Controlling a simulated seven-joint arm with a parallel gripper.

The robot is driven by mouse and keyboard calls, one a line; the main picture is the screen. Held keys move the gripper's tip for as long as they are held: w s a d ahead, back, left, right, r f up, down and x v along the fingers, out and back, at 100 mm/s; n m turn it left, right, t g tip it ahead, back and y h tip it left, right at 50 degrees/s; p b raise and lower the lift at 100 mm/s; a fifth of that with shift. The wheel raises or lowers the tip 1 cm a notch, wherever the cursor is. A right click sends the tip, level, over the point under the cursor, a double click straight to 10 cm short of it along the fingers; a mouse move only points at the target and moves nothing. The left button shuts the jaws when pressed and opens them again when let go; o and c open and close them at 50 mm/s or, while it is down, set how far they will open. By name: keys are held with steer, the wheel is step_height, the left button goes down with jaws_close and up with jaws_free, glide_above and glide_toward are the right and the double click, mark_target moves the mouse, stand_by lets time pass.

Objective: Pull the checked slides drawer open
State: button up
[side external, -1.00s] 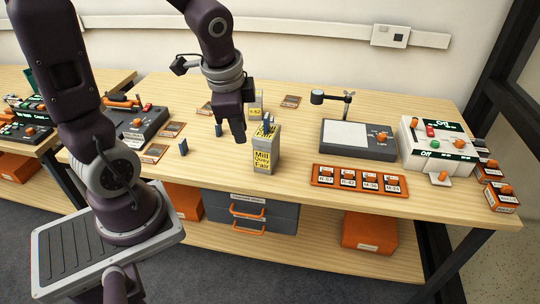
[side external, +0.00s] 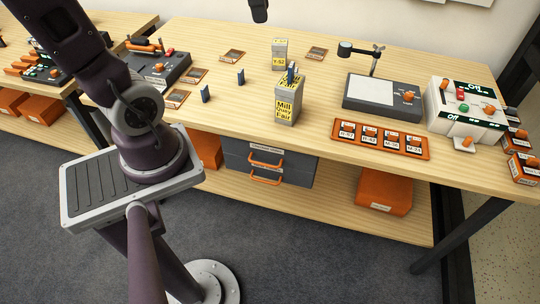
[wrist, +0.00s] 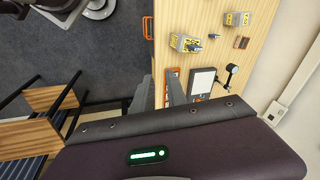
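A dark grey cabinet with two stacked drawers hangs under the table's front edge in the side view. The upper drawer (side external: 240,163) and the lower drawer (side external: 288,177) each have an orange handle, and both look shut. A white label sits above the handles; its words are too small to read, so I cannot tell which drawer is checked slides. An orange handle (wrist: 148,28) also shows in the wrist view. My gripper (wrist: 160,92) is in the wrist view, its two grey fingers apart with nothing visible between them. It is away from the handles.
An orange box (side external: 384,192) sits on the lower shelf right of the cabinet.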

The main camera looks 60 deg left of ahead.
steer(key=w+a+f+m+g, duration=0.1)
steer(key=w+a+m, duration=0.1)
steer(key=w+a, duration=0.15)
glide_toward(269, 165)
steer(key=shift+m, duration=0.3)
steer(key=x, duration=0.6)
steer(key=shift+a+f, duration=0.1)
steer(key=shift+f, duration=0.2)
steer(key=shift+w+f, duration=0.15)
steer(key=shift+f, duration=0.35)
jaws_close()
